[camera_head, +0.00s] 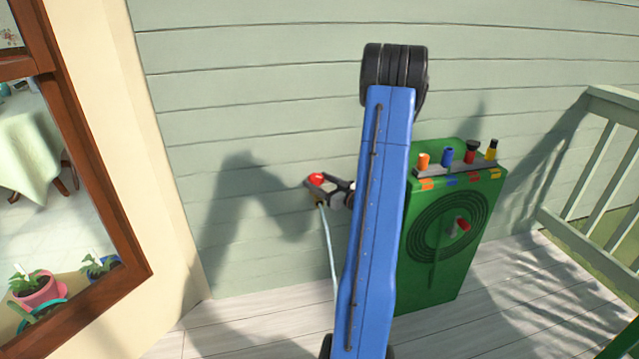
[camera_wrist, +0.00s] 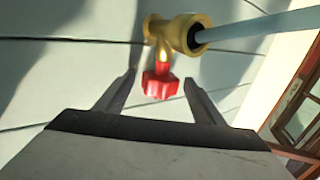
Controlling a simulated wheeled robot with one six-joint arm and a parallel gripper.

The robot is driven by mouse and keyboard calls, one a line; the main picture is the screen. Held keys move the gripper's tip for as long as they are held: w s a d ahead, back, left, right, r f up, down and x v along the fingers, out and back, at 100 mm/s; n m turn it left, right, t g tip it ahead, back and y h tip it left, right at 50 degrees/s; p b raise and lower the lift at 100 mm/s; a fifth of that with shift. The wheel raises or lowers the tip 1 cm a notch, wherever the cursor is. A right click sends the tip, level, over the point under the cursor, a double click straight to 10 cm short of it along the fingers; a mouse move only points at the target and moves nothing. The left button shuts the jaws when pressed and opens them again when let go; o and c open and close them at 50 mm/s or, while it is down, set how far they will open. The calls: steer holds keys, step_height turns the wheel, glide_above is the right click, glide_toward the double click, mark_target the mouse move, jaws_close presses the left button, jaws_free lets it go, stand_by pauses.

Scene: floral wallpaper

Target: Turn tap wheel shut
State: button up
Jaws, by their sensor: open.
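The red tap wheel (camera_wrist: 160,82) sits on a brass tap (camera_wrist: 185,33) fixed to the wall. In the wrist view it lies between and just beyond the tips of my open gripper (camera_wrist: 158,85), with a finger on each side. I see no contact between fingers and wheel. In the head view the red wheel (camera_head: 317,179) shows at my gripper (camera_head: 322,186), left of my blue arm. A pale hose (camera_head: 329,245) runs down from the tap, and my arm hides part of the area to its right.
A green cabinet (camera_head: 450,265) with several coloured knobs on top and a coiled hose pattern stands right of my arm. A brown-framed window (camera_head: 100,190) is at the left. The wall left of the tap is clear.

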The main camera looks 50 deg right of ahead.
steer(key=c, duration=1)
steer(key=shift+c, duration=0.2)
steer(key=shift+a+m+h, duration=0.15)
steer(key=shift+m+h, duration=0.15)
steer(key=shift+h, duration=0.1)
steer(key=m+h, duration=0.1)
steer(key=h, duration=0.1)
steer(key=m+g+h, duration=0.1)
steer(key=m+h, duration=0.1)
steer(key=h, duration=0.1)
steer(key=shift+w+a+m+h, duration=0.1)
steer(key=shift+a+m+h, duration=0.2)
steer(key=shift+a, duration=0.05)
steer(key=shift+w+a+m+g+h, duration=0.1)
steer(key=shift+m+g+h, duration=0.95)
steer(key=shift+h, duration=0.4)
steer(key=shift+w+a+m+g+h, duration=0.1)
steer(key=shift+m+g+h, duration=0.95)
steer(key=shift+h, duration=0.4)
steer(key=shift+m+g+h, duration=0.3)
steer(key=shift+m, duration=0.1)
steer(key=o, duration=1)
steer(key=shift+o, duration=0.2)
